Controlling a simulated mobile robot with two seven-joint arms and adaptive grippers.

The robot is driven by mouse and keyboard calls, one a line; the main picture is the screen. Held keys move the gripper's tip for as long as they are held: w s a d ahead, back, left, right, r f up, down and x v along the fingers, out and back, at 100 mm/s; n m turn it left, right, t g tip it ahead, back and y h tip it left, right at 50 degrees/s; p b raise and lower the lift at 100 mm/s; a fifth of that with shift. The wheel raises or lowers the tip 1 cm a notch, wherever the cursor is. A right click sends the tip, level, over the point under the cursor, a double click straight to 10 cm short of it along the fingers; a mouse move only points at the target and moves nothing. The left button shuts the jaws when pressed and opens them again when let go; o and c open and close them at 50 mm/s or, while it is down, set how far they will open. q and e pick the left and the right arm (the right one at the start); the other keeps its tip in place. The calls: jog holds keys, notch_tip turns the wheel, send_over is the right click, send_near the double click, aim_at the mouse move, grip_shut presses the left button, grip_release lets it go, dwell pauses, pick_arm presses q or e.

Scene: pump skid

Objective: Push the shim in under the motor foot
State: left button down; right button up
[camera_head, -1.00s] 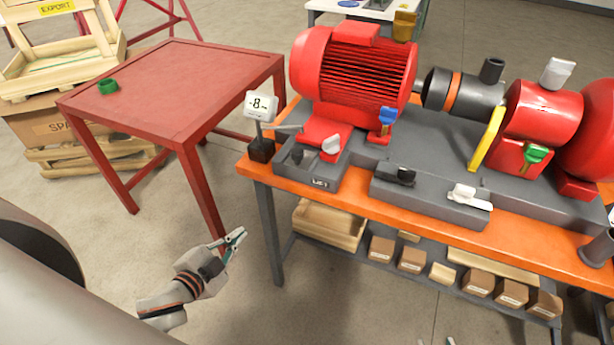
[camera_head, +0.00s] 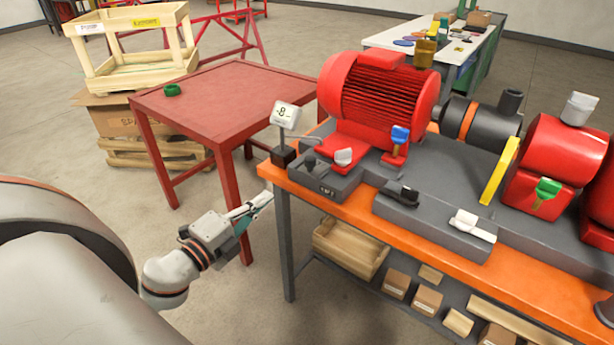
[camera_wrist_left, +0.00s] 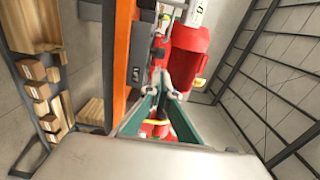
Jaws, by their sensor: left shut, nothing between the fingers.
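The red motor (camera_head: 378,98) stands on the grey base at the left end of the orange-edged bench. Its red front foot (camera_head: 334,150) shows beside a grey block (camera_head: 325,183) with a dark knob and a pale knob. A blue-topped tab (camera_head: 399,137) stands at the motor's right front. I cannot make out which piece is the shim. My left gripper (camera_head: 262,203) is shut and empty, just left of the bench corner, apart from the motor. In the left wrist view, its fingertips (camera_wrist_left: 172,93) point toward the red motor (camera_wrist_left: 187,52). My right gripper is out of view.
A gauge reading -8 (camera_head: 286,115) stands on a black block at the bench corner. Black and white clamp-like pieces (camera_head: 472,226) sit along the bench front. Boxes (camera_head: 396,284) lie on the shelf below.

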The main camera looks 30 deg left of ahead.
pick_arm(q)
jog(key=w, duration=0.1)
jog(key=p, duration=0.2)
send_near(307, 164)
jog(key=w, duration=0.5)
jog(key=shift+w+d, duration=0.15)
jog(key=shift+w, duration=0.8)
jog(key=w, duration=0.2)
jog(key=w+p, duration=0.1)
jog(key=w, duration=0.1)
jog(key=shift+w+d, duration=0.25)
jog(key=shift+w, duration=0.1)
jog(key=shift+f, duration=0.1)
